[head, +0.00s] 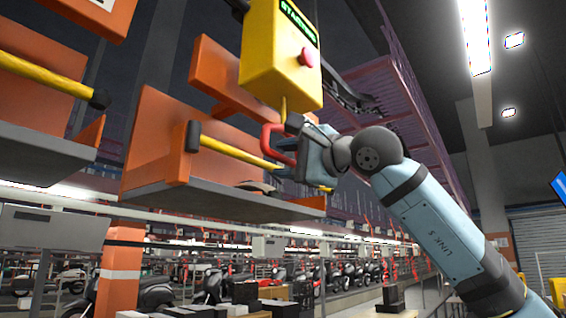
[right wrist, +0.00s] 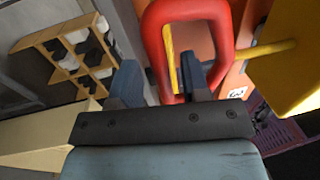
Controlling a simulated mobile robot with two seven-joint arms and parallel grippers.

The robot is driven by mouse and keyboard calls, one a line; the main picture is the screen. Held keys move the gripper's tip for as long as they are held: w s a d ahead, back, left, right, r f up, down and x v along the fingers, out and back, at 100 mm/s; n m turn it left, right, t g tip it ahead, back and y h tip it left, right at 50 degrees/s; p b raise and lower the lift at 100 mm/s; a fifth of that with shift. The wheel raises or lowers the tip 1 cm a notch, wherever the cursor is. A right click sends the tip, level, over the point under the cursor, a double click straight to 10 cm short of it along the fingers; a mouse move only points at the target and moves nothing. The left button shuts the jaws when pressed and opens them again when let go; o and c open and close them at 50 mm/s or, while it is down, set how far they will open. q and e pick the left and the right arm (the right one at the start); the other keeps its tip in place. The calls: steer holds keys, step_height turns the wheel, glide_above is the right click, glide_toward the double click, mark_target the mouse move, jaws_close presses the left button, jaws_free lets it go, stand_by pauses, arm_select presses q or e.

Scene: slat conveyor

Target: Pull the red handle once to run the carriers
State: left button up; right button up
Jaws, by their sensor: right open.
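The red handle (head: 266,138) is a loop hanging on a yellow rod below the yellow box (head: 275,55). My right gripper (head: 292,143) is at the handle's right side in the head view. In the right wrist view, the handle (right wrist: 153,40) stands upright in front of my right gripper (right wrist: 160,72). The jaws are open. One side of the loop appears between the two fingers, and the right finger overlaps the loop's opening. I cannot tell whether the fingers touch it. My left gripper is not in view.
A red button (head: 306,57) is on the yellow box. Orange carriers with grey trays (head: 215,196) and yellow bars (head: 235,151) hang close to the handle, to its left and behind. A shelf with boxes (right wrist: 75,55) shows in the right wrist view.

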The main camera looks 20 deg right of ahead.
steer(key=b+v, duration=0.3)
steer(key=v, duration=0.5)
stand_by(7.2)
